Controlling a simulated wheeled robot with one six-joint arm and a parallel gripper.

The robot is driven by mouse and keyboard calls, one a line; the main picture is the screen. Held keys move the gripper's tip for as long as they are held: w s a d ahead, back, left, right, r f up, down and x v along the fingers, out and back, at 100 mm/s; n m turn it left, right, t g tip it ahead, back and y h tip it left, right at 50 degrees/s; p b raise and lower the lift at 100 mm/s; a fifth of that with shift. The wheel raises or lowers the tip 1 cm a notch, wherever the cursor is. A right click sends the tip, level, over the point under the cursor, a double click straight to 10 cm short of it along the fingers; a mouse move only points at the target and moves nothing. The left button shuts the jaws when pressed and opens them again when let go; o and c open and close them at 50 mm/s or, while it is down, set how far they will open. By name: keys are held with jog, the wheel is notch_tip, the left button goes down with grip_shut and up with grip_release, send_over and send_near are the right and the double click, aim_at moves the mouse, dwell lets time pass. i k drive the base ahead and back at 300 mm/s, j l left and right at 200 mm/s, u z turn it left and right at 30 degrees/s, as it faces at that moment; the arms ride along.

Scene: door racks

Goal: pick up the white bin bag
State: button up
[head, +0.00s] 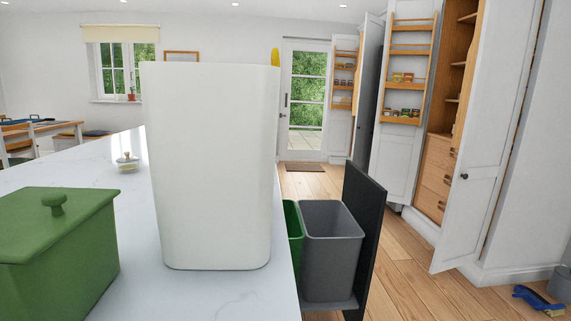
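A tall, smooth white block (212,165) with rounded edges fills the middle of the view, standing in front of or on the worktop. I cannot tell if it is the white bin bag; it shows no folds or knot. Right of it, beside the worktop, a pull-out unit holds a grey bin (331,250) and a green bin (292,225). My gripper is not in view.
A green lidded box (58,245) and a small glass jar (127,162) stand on the white worktop (120,298). The dark pull-out front (364,235) juts into the aisle. An open cupboard door (490,140) and a blue brush (536,299) are at right. Wooden floor (405,260) lies clear between.

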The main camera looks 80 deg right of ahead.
aim_at(211, 128)
jog(key=k+z, duration=0.1)
jog(key=z, duration=0.35)
jog(key=k+l+z, duration=0.1)
jog(key=z, duration=0.35)
jog(key=l+z, duration=0.15)
jog(key=z, duration=0.3)
jog(key=k+l, duration=0.05)
